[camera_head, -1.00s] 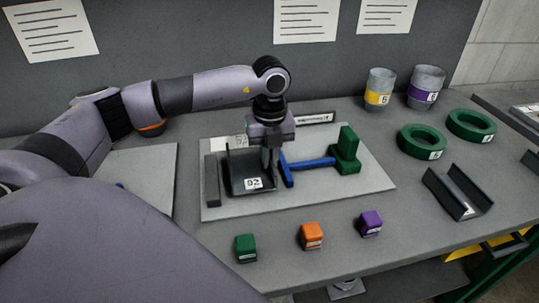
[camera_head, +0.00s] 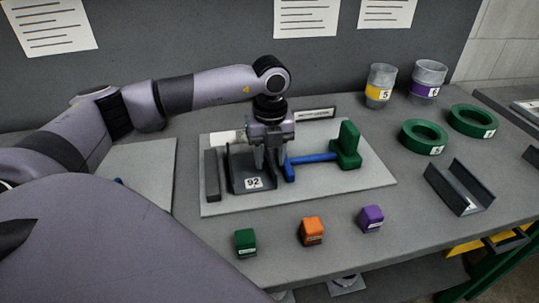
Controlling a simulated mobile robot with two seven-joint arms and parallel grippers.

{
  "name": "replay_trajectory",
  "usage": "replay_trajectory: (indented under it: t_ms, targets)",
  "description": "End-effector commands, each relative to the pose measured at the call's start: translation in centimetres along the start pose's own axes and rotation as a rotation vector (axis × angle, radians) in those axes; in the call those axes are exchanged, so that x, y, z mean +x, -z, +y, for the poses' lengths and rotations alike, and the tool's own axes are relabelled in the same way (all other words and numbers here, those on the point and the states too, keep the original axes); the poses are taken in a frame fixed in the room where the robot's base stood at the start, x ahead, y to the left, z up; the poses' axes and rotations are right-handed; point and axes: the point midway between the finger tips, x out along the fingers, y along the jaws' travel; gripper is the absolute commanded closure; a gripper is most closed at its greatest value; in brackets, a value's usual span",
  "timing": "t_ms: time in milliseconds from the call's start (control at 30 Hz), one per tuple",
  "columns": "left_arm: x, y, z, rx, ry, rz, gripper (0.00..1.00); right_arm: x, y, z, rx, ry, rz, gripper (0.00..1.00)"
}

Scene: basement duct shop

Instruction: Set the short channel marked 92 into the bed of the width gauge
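The short dark channel marked 92 (camera_head: 253,183) stands open side up on the pale plate of the width gauge (camera_head: 330,194). It sits between the dark fixed bar (camera_head: 212,176) on its left and the blue slide (camera_head: 312,160) on its right. A narrow gap shows between bar and channel; the blue slide's end is close to the right wall. My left gripper (camera_head: 271,160) is over the channel's right wall, fingers spread apart, one on either side of it. The fingers partly hide that wall. My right gripper is not in view.
A green block (camera_head: 347,149) ends the blue slide. Green (camera_head: 245,243), orange (camera_head: 311,231) and purple (camera_head: 371,218) blocks stand along the front. Another channel (camera_head: 460,187), green rings (camera_head: 423,137) and two cups (camera_head: 380,86) are at right.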

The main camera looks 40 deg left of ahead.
Motion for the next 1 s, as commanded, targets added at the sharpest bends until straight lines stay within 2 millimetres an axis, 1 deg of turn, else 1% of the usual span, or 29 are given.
replay_trajectory:
  t_ms: [67, 167, 267, 500, 600, 733, 1000]
  targets:
    - [0.0, 0.0, 0.0, 0.000, 0.001, 0.000, 0.59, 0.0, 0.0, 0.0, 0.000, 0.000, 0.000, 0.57]
    - [-0.6, 0.0, -0.1, 0.000, 0.003, -0.001, 0.59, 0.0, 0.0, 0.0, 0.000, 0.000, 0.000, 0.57]
    - [-1.9, 0.0, -0.1, 0.001, 0.005, -0.002, 0.59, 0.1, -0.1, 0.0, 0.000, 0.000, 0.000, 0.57]
    - [-5.7, 0.0, -0.1, 0.000, 0.004, -0.002, 0.59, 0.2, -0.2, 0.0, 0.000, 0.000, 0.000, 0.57]
    - [-6.7, 0.0, 0.0, 0.000, 0.002, -0.001, 0.59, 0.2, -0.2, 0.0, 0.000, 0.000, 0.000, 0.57]
    - [-7.2, 0.0, 0.0, 0.000, 0.000, 0.000, 0.59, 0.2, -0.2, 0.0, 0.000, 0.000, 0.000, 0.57]
    - [-7.2, 0.0, 0.0, 0.000, 0.000, 0.000, 0.59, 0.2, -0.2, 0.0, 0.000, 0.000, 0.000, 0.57]
